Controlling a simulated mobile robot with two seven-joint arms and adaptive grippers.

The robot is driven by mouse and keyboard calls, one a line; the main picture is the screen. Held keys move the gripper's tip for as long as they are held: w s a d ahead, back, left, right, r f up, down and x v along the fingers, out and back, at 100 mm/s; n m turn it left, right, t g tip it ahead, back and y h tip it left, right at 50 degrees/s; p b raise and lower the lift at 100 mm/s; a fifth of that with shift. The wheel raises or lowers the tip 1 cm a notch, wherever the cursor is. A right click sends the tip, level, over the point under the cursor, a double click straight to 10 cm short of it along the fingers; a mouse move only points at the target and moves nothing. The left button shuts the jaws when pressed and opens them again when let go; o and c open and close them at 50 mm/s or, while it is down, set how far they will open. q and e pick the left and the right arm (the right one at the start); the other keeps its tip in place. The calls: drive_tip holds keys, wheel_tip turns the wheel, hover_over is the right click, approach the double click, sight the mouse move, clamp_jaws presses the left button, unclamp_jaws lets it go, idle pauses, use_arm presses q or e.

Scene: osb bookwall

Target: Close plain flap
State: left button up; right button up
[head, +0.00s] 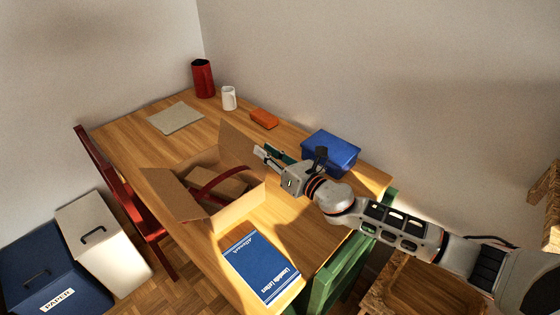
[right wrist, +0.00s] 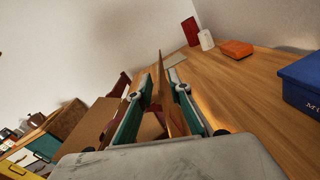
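An open cardboard box (head: 262,192) stands on the table with flaps raised. A plain brown flap (head: 237,148) rises at its back; other flaps lean outward at the left (head: 168,192) and front (head: 232,208). A dark red strap (head: 208,184) and a brown item (head: 229,188) show inside. My right gripper (head: 264,153) is at the back flap's right end. In the right wrist view, its green fingers (right wrist: 163,92) are spread, with the upright flap edge (right wrist: 161,72) between them. I cannot tell whether they touch it. My left gripper is out of view.
A blue box (head: 330,152) is close behind my right gripper. A blue book (head: 262,268) lies at the front of the table (head: 135,140). An orange block (head: 264,118), white mug (head: 229,98), red canister (head: 203,79) and grey pad (head: 175,117) stand farther back.

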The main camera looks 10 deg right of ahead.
drive_tip(key=v, duration=0.6)
drive_tip(key=shift+s+d, duration=0.2)
drive_tip(key=shift+s, duration=0.15)
drive_tip(key=shift+a, duration=0.1)
